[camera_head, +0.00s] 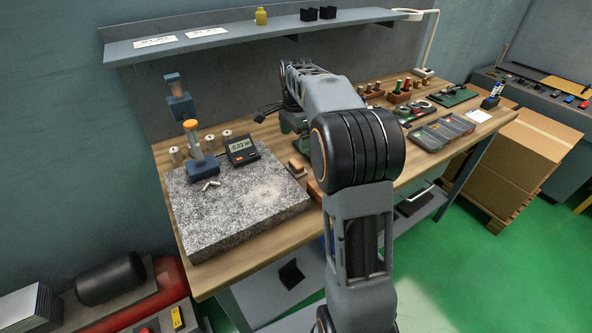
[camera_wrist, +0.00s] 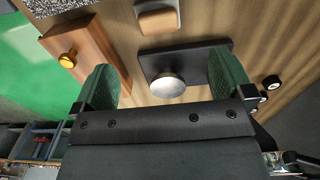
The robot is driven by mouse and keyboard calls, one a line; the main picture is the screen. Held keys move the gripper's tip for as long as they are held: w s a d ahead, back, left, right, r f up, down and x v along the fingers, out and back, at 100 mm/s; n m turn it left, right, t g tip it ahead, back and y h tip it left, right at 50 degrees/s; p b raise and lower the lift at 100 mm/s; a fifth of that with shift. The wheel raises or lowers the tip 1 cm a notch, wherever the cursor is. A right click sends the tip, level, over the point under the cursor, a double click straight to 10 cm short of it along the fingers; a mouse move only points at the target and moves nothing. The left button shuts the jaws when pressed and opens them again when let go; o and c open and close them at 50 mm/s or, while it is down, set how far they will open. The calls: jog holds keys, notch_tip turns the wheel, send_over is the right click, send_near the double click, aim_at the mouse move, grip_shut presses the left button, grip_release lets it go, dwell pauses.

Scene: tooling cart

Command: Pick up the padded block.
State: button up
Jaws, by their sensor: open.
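The likely padded block (camera_wrist: 158,19) is a small block with a tan top and a pale lower layer. It lies on the wooden bench at the top of the wrist view, beyond my fingertips and apart from them. In the head view it seems to be the small tan block (camera_head: 296,167) just right of the granite plate. My gripper (camera_wrist: 165,80) is open, its two green fingers spread wide with nothing held. Between and beyond the fingers is a dark plate with a round silvery disc (camera_wrist: 168,85). In the head view my arm hides most of the gripper.
A wooden piece with a brass knob (camera_wrist: 68,60) lies beside the left finger. Small dark round parts (camera_wrist: 270,83) lie near the right finger. A shelf (camera_head: 250,36) overhangs the bench's back.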

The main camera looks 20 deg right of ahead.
aim_at(296, 162)
notch_tip(296, 162, down, 11)
jog(key=shift+s+r, duration=0.1)
jog(key=shift+s, duration=0.05)
dwell(0.5)
jog(key=c, duration=1)
jog(key=shift+c, duration=0.2)
